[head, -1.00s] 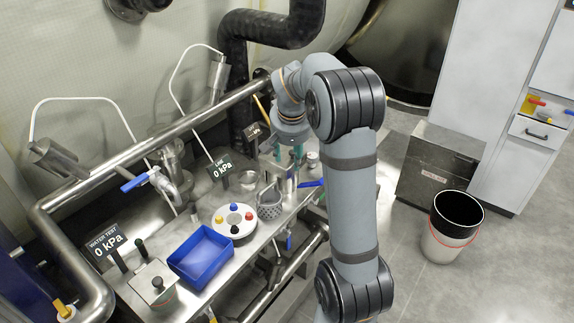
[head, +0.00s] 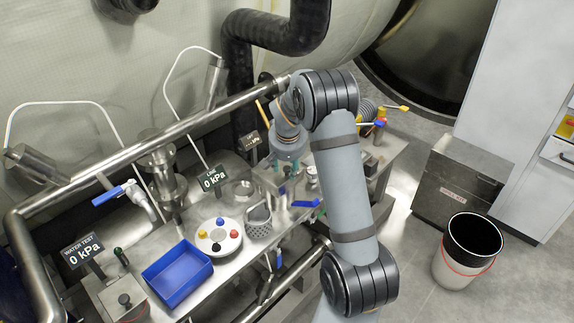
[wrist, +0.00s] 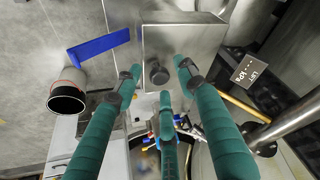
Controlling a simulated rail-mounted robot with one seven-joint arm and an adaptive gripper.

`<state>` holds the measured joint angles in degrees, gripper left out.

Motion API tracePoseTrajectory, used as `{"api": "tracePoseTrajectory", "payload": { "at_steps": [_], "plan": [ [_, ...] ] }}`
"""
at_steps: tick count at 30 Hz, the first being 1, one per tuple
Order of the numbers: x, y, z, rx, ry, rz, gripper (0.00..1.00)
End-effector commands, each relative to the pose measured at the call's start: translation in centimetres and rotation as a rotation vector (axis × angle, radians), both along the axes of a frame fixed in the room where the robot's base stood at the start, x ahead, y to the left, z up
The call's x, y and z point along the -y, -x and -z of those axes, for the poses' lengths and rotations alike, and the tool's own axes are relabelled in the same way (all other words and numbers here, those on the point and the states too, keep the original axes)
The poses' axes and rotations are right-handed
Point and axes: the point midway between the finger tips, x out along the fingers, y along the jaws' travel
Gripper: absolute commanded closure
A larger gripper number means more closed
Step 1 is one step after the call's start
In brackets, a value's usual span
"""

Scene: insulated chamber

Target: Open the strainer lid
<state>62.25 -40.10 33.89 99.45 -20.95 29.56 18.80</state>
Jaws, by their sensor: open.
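In the wrist view, a square steel box with a flat lid (wrist: 190,38) and a dark round knob (wrist: 157,73) lies beneath my gripper (wrist: 160,70); it looks like the strainer. My gripper's green fingers are open and spread around the knob, with nothing held. I cannot tell how far above the knob the fingertips are. The lid looks shut.
A blue lever handle (head: 305,203) is beside the box; it also shows in the wrist view (wrist: 99,46). A LIFT sign (head: 250,140) stands close left. A white disc (head: 219,249), perforated cup (head: 258,222) and blue tray (head: 160,287) lie left. A bin (head: 462,270) stands on the floor.

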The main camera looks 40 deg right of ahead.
Motion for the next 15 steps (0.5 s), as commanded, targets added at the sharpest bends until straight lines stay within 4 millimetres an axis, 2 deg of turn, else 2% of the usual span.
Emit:
{"api": "tracePoseTrajectory", "payload": {
  "at_steps": [5,15],
  "plan": [
    [0.00,-0.03,-0.02,0.001,0.001,0.000,0.60],
    [-0.01,-0.01,-0.04,0.001,0.001,0.000,0.79]
  ]
}}
